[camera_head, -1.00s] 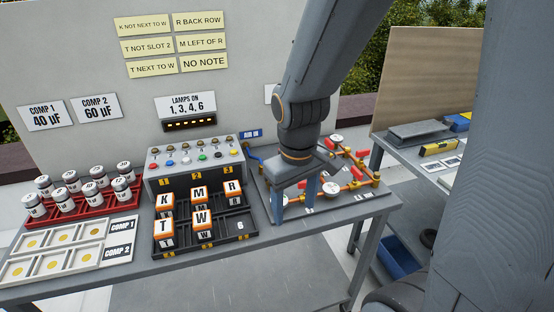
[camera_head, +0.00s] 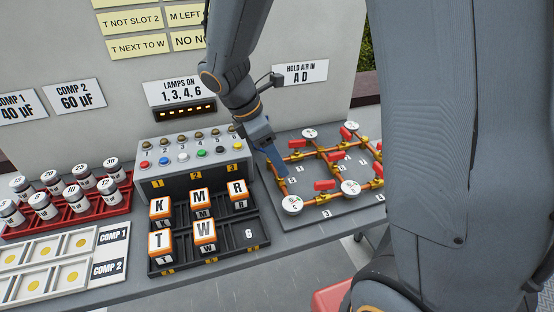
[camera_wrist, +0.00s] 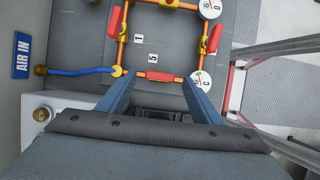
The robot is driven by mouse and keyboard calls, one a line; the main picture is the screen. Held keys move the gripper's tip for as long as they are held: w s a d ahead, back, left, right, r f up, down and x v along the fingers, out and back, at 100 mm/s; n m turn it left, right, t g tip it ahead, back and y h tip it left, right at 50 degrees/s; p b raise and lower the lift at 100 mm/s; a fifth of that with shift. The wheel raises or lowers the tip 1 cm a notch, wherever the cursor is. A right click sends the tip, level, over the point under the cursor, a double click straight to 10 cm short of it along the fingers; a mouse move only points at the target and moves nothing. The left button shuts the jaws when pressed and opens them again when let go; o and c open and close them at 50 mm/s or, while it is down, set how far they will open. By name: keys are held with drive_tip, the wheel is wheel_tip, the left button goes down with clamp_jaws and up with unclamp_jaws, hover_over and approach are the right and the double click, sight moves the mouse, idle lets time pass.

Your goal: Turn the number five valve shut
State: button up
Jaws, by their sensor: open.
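The pipe board (camera_head: 345,214) lies on the bench with copper pipes, red valve handles and round white gauges. In the wrist view, the label 5 (camera_wrist: 152,58) sits just beyond a red handle (camera_wrist: 165,77), which lies along its pipe. My gripper (camera_wrist: 158,79) is open, its two blue fingers apart near the two ends of that handle; I cannot tell if they touch it. In the head view my gripper (camera_head: 281,172) is over the board's left side and hides that handle. Gauge C (camera_wrist: 201,82) is close beside the right finger.
Another red handle (camera_wrist: 114,20) and gauge D (camera_wrist: 209,8) are farther along the pipes. A blue hose (camera_wrist: 82,71) joins at the left. The lamp box (camera_head: 190,160) and lettered-block rack (camera_head: 215,258) stand left of the board. A wall sign (camera_head: 300,73) reads HOLD AIR IN A D.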

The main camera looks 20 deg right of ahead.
drive_tip(key=shift+x, duration=1.2)
drive_tip(key=c, duration=1.1)
drive_tip(key=shift+o, duration=0.2)
